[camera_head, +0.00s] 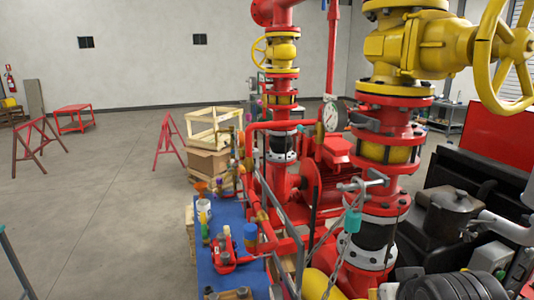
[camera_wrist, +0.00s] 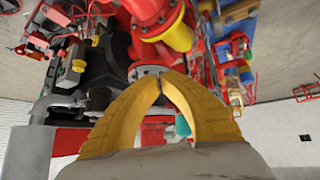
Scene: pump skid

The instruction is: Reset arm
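My gripper (camera_wrist: 163,82) shows in the wrist view as two curved yellow fingers. Their tips meet, or very nearly meet, and nothing is held between them. Background red and teal shows through the gap lower between the fingers. The wrist picture is upside down, with floor at the top and wall at the bottom. A light grey jointed piece at the right edge of the head view may be part of my arm, but I cannot tell. The gripper fingers cannot be made out in the head view.
Red pump piping (camera_head: 383,190) with a large yellow valve (camera_head: 420,45) and handwheel stands close in front. A chain and a pressure gauge (camera_head: 333,115) are on it. A blue bench (camera_head: 207,270) holds tools and a mug. A wooden crate (camera_head: 214,128) stands behind. Floor at left is mostly clear.

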